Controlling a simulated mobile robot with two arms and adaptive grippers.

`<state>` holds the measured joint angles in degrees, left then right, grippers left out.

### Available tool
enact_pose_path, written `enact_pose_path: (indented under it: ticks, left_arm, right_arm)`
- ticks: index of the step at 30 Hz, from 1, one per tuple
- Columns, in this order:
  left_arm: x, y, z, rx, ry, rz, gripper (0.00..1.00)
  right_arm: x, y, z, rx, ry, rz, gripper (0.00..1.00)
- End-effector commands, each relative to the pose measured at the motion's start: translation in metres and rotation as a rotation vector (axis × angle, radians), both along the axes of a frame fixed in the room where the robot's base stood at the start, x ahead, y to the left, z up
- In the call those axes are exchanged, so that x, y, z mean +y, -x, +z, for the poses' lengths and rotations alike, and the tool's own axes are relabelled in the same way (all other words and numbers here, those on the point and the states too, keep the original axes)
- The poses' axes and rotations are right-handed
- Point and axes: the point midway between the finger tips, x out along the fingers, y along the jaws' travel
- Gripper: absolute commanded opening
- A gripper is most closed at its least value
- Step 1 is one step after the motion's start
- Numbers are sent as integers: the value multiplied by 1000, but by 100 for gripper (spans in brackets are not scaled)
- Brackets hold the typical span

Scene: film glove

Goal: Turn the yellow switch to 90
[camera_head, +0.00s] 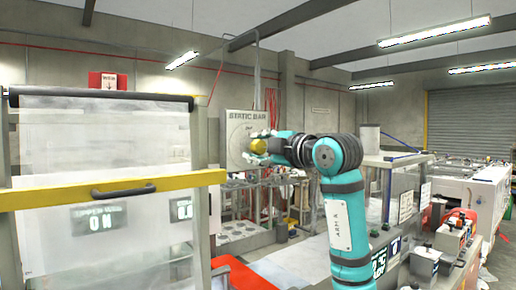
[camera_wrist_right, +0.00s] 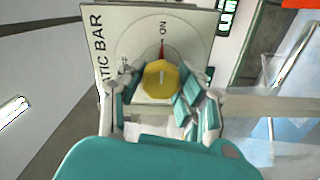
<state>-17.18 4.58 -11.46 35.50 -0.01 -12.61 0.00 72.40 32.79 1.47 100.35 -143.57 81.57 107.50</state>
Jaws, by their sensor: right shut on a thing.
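The yellow switch (camera_head: 258,145) is a round knob on the front of a pale panel (camera_head: 234,122) lettered "STATIC BAR". In the right wrist view the yellow switch (camera_wrist_right: 161,79) shows a light mark on its face. A dial around it carries a red pointer (camera_wrist_right: 163,50) near the word "ON". My right gripper (camera_head: 262,152) reaches the panel from the right. In the right wrist view the right gripper (camera_wrist_right: 162,92) has its fingers on both sides of the knob, shut on it. The fingers hide parts of the dial's lower edge. My left gripper is out of view.
A clear-sheeted frame with a yellow bar (camera_head: 170,185) and a dark handle (camera_head: 123,190) stands at the left. A bench with machines and boxes (camera_head: 450,235) is at the right. A red seat-like thing (camera_head: 240,274) is at the bottom.

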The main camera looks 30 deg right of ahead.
Motion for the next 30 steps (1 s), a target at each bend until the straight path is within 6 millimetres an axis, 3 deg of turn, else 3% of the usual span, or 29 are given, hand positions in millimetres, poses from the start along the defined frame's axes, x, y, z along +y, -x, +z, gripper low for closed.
enact_pose_path:
  ticks: [4, 5, 10, 20, 23, 30]
  left_arm:
    - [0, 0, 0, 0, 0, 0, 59]
    - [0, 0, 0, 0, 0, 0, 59]
    - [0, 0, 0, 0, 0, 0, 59]
    - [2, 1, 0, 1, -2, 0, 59]
    - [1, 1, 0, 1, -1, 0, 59]
    - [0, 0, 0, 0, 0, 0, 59]
  right_arm:
    - [0, 0, -1, 4, -2, 0, 1]
    - [0, 0, -1, 4, -2, 0, 37]
    - [0, 0, -1, 3, -1, 1, 59]
    - [-1, 4, 0, 0, 0, 0, 59]
    - [-2, 16, 0, -1, 1, -1, 59]
    - [-6, 66, 0, -1, 3, -3, 59]
